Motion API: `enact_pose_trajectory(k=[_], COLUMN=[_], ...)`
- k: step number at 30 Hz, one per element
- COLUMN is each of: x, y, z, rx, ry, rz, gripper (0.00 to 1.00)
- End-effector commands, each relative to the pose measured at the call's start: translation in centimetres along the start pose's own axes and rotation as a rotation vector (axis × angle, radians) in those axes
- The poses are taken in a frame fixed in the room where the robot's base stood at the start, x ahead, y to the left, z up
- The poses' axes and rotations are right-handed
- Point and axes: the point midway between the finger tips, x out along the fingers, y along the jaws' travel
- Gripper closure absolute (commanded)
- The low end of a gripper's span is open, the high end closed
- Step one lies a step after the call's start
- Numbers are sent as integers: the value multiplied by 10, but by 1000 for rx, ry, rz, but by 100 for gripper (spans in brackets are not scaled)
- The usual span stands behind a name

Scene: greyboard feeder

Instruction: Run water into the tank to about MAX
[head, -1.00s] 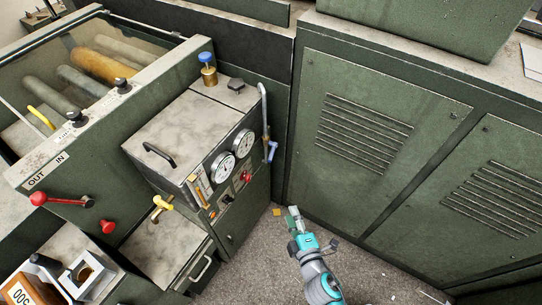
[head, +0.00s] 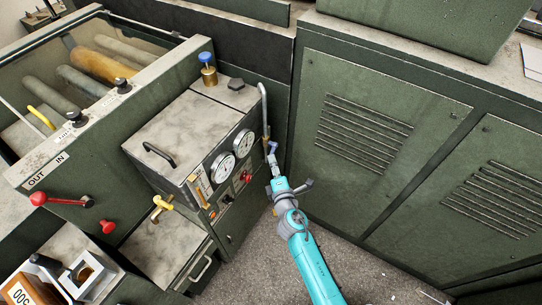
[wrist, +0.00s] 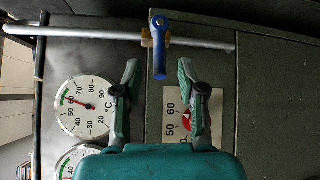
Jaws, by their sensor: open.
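The blue tap lever (head: 273,147) sits on a thin pale pipe (head: 264,105) at the right side of the green tank unit (head: 185,125). In the wrist view the lever (wrist: 158,50) hangs from a brass valve body (wrist: 149,38). My gripper (wrist: 158,72) is open, with one finger on each side of the lever's free end; I see no clear contact. In the head view my gripper (head: 271,167) is just below the lever and partly hides it. A narrow sight glass (head: 201,187) is on the unit's front; its water level is too small to read.
Two round dials (head: 222,167) and a red knob (head: 245,177) are on the front panel, close to my gripper. A green louvred cabinet (head: 360,140) stands to the right. A yellow tap (head: 162,203) is at the left. Grey floor (head: 260,250) is clear below.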

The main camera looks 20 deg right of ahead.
Motion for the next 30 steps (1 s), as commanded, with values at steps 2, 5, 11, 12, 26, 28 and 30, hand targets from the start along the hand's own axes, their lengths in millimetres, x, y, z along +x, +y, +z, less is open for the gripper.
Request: enact_pose_trajectory(k=[2, 5, 11, 12, 26, 28, 30], x=[14, 26, 40, 41, 42, 42, 42], y=[1, 0, 0, 0, 0, 0, 0], z=[0, 0, 0, 0, 0, 0, 0], rx=[0, 1, 0, 0, 1, 1, 1], ry=[-1, 0, 1, 1, 1, 1, 1], rz=[1, 0, 1, 0, 0, 0, 0], gripper=[60, 60, 60, 60, 100, 100, 100])
